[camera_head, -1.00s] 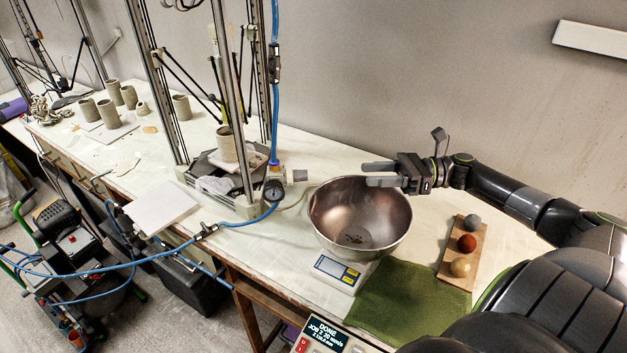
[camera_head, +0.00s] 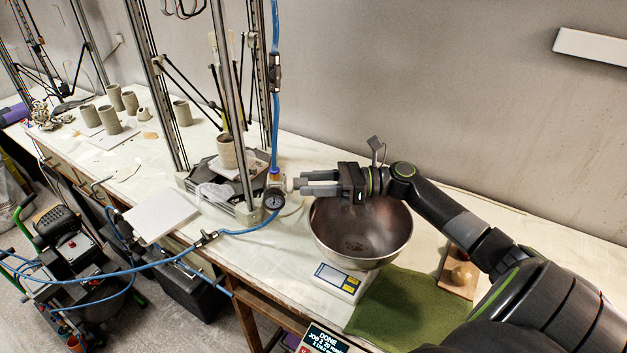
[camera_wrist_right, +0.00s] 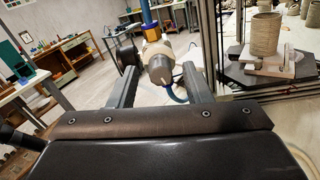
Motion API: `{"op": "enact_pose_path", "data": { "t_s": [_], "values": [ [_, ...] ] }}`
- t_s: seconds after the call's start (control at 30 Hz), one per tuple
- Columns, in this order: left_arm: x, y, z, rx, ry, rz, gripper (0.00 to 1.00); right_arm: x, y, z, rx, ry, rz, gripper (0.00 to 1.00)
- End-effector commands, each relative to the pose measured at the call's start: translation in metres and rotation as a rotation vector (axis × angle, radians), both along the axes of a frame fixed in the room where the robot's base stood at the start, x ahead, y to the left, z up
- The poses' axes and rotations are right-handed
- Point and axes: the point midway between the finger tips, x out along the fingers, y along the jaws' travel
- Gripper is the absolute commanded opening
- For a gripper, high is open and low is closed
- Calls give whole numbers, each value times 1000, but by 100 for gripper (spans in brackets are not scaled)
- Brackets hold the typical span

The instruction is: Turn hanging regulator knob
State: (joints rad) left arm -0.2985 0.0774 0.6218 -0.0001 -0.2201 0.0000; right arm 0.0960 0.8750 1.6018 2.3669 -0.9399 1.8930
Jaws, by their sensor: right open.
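The regulator (camera_head: 274,181) hangs at the lower end of a vertical blue hose, beside the metal frame. Its round gauge (camera_head: 274,199) sits just below, and its grey knob (camera_head: 291,184) points right. My right gripper (camera_head: 304,183) is open, with its fingertips at the end of the knob. In the right wrist view, the knob (camera_wrist_right: 160,70) appears between the two open fingers (camera_wrist_right: 157,76), with apparent gaps on both sides. The gauge (camera_wrist_right: 128,55) shows behind the left finger. My left gripper is not in view.
A metal bowl (camera_head: 361,232) stands on a scale (camera_head: 340,279) just below my right gripper. A printer frame (camera_head: 237,120) with a clay cup (camera_head: 227,151) is close left of the regulator. A green cloth (camera_head: 405,310) and board (camera_head: 455,287) lie at right.

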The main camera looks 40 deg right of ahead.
Motion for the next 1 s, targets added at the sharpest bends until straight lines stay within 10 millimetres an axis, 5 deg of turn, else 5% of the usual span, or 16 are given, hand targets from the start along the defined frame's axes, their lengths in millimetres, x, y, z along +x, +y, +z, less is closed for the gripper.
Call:
{"op": "enact_pose_path", "data": {
  "t_s": [0.27, 0.6, 1.0],
  "values": [
    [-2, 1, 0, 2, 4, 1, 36, 1, 1, 0, 0, 0, 0, 45],
    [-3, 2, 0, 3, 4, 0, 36, 0, 1, 0, 0, 0, 0, 0],
    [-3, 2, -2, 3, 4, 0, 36, 0, 1, -1, -43, -71, -1, 0]
  ]
}}
